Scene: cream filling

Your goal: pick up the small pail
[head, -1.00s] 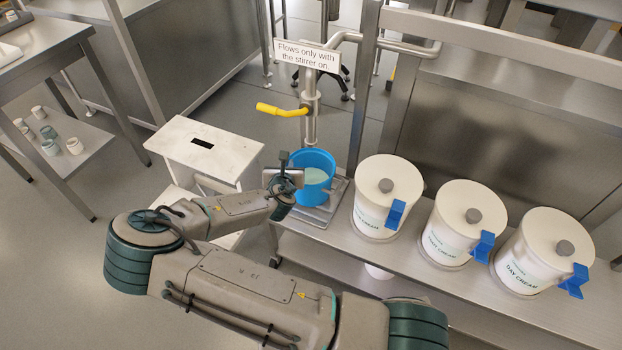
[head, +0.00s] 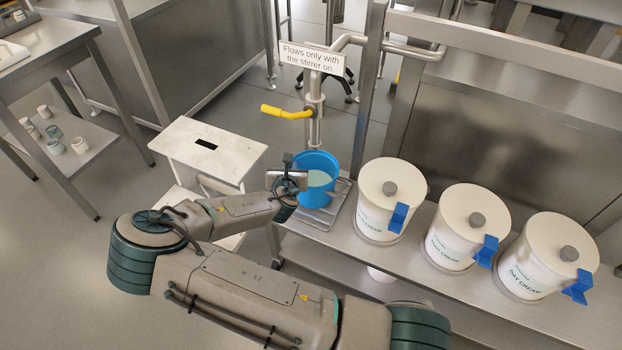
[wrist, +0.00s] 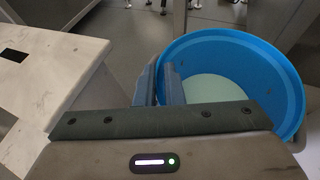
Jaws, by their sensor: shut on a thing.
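The small blue pail (head: 319,169) stands upright at the left end of the steel bench, under the tap, with pale green-white contents inside. It also shows in the wrist view (wrist: 282,62). My gripper (head: 301,180) is at the pail's near left side. In the wrist view, the two fingers of my gripper (wrist: 160,85) reach the pail's left rim, one outside and one inside, shut on its wall. Part of the pail's front is hidden by my gripper.
A tap pipe with a yellow lever (head: 287,113) and a sign (head: 312,60) rises above the pail. Several white lidded tubs stand to the right, the nearest (head: 385,210) close by. A white step stool (head: 208,150) is at left, with open floor beyond.

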